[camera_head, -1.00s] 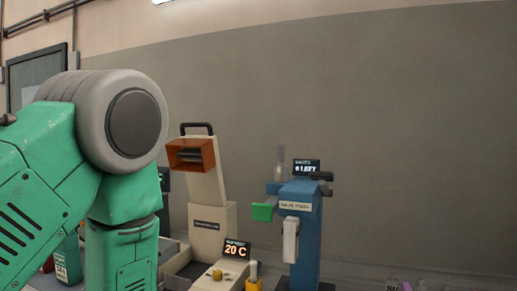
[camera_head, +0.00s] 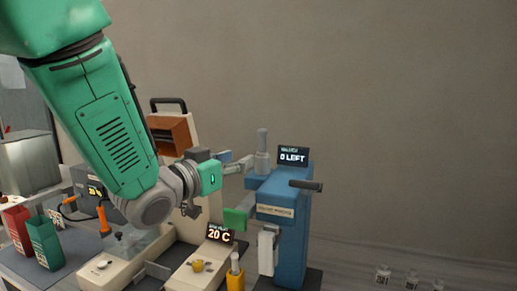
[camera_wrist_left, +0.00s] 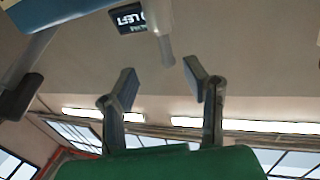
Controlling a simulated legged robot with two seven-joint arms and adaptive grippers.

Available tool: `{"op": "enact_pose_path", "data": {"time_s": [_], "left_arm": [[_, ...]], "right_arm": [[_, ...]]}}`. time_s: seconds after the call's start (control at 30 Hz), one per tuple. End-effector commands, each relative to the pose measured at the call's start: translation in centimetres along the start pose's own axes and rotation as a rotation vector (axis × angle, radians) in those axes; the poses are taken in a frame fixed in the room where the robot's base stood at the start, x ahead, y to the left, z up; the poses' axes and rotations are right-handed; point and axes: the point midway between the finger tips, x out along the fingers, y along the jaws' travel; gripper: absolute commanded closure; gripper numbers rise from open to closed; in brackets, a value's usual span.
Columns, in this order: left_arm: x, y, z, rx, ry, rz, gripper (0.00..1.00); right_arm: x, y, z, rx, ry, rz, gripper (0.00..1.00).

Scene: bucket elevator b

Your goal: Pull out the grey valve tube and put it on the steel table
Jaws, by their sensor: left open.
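The grey valve tube (camera_head: 262,142) stands upright on top of the blue valve press (camera_head: 292,228), left of its screen reading "0 LEFT" (camera_head: 293,156). My left gripper (camera_head: 245,162) is open and empty, its fingers pointing at the tube from the left. In the left wrist view the tube (camera_wrist_left: 165,38) appears tilted, beyond the open fingers (camera_wrist_left: 162,82) and not between them. I cannot tell for certain which surface is the steel table; a grey metal-looking surface (camera_head: 28,165) shows at the far left. My right gripper is not in view.
A green block (camera_head: 236,219) and a white lever (camera_head: 267,250) stick out from the press, and a dark handle (camera_head: 305,186) at its right. A beige machine with a "20 C" screen (camera_head: 220,234) stands at left. Red (camera_head: 17,228) and green (camera_head: 44,240) bins stand farther left.

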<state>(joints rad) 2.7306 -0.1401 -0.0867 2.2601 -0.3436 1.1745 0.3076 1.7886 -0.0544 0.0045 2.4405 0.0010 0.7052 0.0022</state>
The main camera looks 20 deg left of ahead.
Motion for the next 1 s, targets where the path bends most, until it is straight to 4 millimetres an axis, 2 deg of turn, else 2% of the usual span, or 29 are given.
{"op": "enact_pose_path", "data": {"time_s": [0.3, 0.5, 0.7, 1.0], "left_arm": [[6.8, -0.2, 0.2, -0.002, -0.005, 0.0, 0.59], [9.7, 0.0, 0.1, -0.001, -0.003, 0.0, 0.59], [11.2, -0.1, 0.1, -0.002, -0.003, -0.001, 0.59], [11.4, -0.1, 0.2, -0.003, -0.004, -0.002, 0.59]], "right_arm": [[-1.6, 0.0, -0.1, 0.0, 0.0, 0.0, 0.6], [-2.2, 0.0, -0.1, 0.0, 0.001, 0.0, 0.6], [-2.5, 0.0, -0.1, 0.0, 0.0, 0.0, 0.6], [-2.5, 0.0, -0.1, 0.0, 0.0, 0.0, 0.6]]}}
